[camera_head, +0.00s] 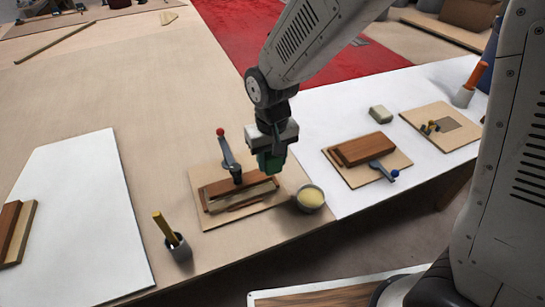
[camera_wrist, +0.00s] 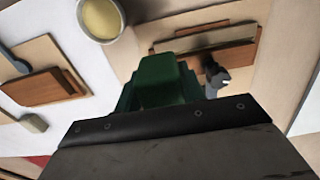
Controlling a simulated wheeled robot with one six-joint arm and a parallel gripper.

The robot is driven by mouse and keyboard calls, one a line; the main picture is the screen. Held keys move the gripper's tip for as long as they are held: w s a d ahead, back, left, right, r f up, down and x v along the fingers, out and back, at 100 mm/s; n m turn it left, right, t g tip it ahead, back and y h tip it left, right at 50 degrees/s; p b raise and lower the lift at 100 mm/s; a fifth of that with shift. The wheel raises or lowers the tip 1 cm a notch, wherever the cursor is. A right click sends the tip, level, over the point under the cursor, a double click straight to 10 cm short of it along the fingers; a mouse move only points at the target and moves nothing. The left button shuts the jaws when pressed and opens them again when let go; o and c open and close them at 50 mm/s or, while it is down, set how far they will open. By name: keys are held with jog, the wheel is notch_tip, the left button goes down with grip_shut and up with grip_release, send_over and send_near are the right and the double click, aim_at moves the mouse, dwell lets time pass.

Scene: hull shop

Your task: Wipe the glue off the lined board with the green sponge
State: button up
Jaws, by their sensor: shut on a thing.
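My gripper (camera_head: 271,152) is shut on the green sponge (camera_head: 271,165), which also fills the middle of the wrist view (camera_wrist: 160,80). The sponge is held in the air, near the right edge of a thin light-wood board (camera_head: 209,220). On that board lie brown wood pieces with a pale strip (camera_head: 243,197) and a clamp with a red knob (camera_head: 221,132). I cannot make out lines or glue on either board.
A bowl with pale yellow contents (camera_head: 310,197) stands close to the sponge, at the first board's right. A cup with a yellow stick (camera_head: 178,247) stands at front left. A pale block (camera_head: 380,113) and a board with small parts (camera_head: 440,119) lie farther right.

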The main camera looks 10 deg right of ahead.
aim_at(249, 197)
notch_tip(249, 197, down, 8)
jog(key=shift+s+r, duration=0.15)
jog(key=shift+r, duration=0.05)
jog(key=shift+s+a, duration=0.3)
jog(key=shift+a, duration=0.75)
jog(key=shift+s+a, duration=0.25)
jog(key=shift+a, duration=0.8)
jog(key=shift+s+a, duration=0.3)
jog(key=shift+a, duration=0.75)
jog(key=shift+f, duration=0.2)
jog(key=shift+d, duration=0.1)
